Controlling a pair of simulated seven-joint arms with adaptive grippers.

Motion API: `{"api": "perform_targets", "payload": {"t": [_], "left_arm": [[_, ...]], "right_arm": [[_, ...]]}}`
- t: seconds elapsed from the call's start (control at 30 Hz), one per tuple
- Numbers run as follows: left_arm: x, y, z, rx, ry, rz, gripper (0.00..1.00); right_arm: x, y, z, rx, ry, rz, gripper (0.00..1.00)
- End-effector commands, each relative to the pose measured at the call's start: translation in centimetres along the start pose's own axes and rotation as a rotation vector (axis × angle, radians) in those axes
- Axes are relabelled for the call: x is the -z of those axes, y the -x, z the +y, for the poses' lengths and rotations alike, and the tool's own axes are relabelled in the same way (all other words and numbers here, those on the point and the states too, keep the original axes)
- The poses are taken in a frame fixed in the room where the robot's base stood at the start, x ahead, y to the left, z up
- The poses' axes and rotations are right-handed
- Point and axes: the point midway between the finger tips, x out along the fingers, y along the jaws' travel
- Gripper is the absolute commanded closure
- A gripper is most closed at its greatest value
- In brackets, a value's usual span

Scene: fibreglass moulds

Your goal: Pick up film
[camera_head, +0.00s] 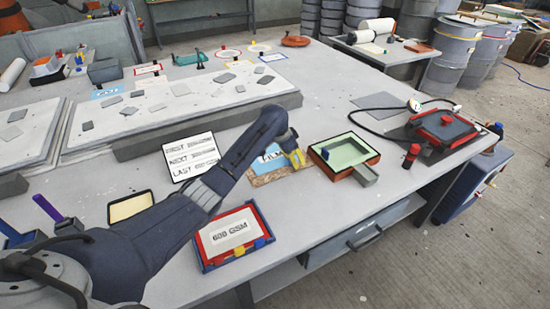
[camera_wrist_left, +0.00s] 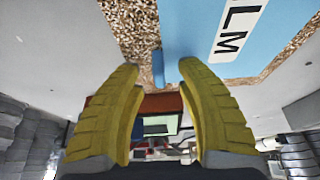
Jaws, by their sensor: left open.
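The film is a light blue sheet (camera_head: 268,163) marked FILM, lying on a brown speckled board (camera_head: 262,180) on the worktable. In the left wrist view the blue film (camera_wrist_left: 275,45) and its white label fill the upper right, and the speckled board (camera_wrist_left: 130,22) shows beside it. A small blue tab (camera_wrist_left: 158,68) sticks out between my fingertips. My left gripper (camera_head: 297,158) is at the film's right end, its yellow fingers partly covering it. In the wrist view the left gripper (camera_wrist_left: 160,75) is open, fingers on either side of the tab. My right gripper is not in view.
A red-rimmed green tray (camera_head: 345,151) stands just right of the gripper. A red 600 GSM tray (camera_head: 203,249) sits in front, and a text card (camera_head: 190,156) lies to the left. Large pale moulds (camera_head: 180,98) fill the back left. The table's front edge is near.

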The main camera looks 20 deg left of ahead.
Motion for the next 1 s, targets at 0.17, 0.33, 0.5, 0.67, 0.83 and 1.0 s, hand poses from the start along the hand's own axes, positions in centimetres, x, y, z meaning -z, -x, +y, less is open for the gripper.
{"api": "perform_targets", "payload": {"t": [0.17, 0.33, 0.5, 0.67, 0.83, 1.0], "left_arm": [[-0.03, -0.03, -0.02, 0.0, 0.0, 0.0, 0.64], [-0.03, -0.02, -0.03, 0.001, 0.0, -0.001, 0.75], [-0.03, -0.01, -0.03, 0.001, 0.0, -0.001, 0.94], [-0.04, -0.01, -0.03, 0.001, 0.0, -0.001, 1.0], [-0.03, 0.0, -0.04, 0.001, 0.0, -0.001, 1.0], [0.0, 0.08, -0.05, 0.001, 0.0, 0.0, 1.0]], "right_arm": [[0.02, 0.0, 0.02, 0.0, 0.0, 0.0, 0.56], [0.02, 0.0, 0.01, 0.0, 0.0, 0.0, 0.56], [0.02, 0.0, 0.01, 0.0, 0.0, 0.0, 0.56], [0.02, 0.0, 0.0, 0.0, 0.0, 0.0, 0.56], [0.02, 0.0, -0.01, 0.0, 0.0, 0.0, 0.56], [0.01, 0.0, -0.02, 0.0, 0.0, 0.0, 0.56]]}}
